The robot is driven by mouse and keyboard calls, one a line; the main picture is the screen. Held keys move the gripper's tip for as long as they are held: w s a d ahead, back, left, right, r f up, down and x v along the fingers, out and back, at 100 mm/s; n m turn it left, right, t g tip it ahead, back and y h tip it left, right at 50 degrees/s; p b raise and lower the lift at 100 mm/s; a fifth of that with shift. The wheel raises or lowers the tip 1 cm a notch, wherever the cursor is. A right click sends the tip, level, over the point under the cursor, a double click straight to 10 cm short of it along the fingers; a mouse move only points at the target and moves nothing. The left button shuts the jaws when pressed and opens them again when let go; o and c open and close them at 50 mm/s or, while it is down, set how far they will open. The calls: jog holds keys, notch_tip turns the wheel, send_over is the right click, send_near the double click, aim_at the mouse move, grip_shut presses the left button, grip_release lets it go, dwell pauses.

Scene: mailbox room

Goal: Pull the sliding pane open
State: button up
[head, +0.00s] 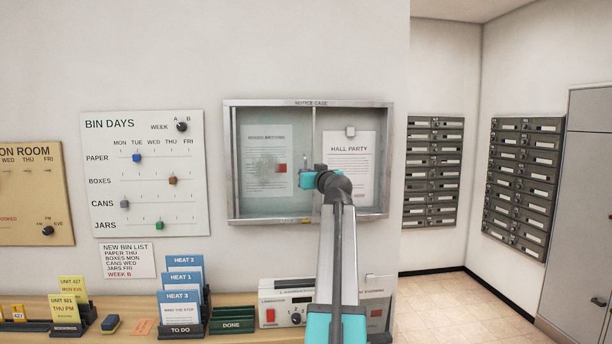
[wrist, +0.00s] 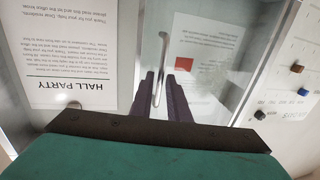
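The notice case (head: 308,103) hangs on the wall with a metal frame. Its greenish sliding pane (head: 254,205) covers the left half, over a blurred notice. An upright bar handle (head: 305,161) stands near the pane's right edge. It also shows in the wrist view (wrist: 161,85), where the picture is upside down. My gripper (head: 306,178) is at the handle's lower part. In the wrist view its two dark fingers (wrist: 162,92) stand apart, one on each side of the handle, with narrow gaps. Whether either finger touches the handle is hard to tell.
A "HALL PARTY" notice (head: 349,165) hangs in the case's right half. The Bin Days board (head: 144,175) is on the wall to the left. Below, a shelf (head: 140,305) carries card holders and a control box (head: 287,291). Mailboxes (head: 431,172) are at the right.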

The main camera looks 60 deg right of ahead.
jog(key=b+v, duration=0.2)
jog(key=v, duration=0.9)
jog(key=shift+s, duration=0.2)
jog(key=shift+s+a, duration=0.1)
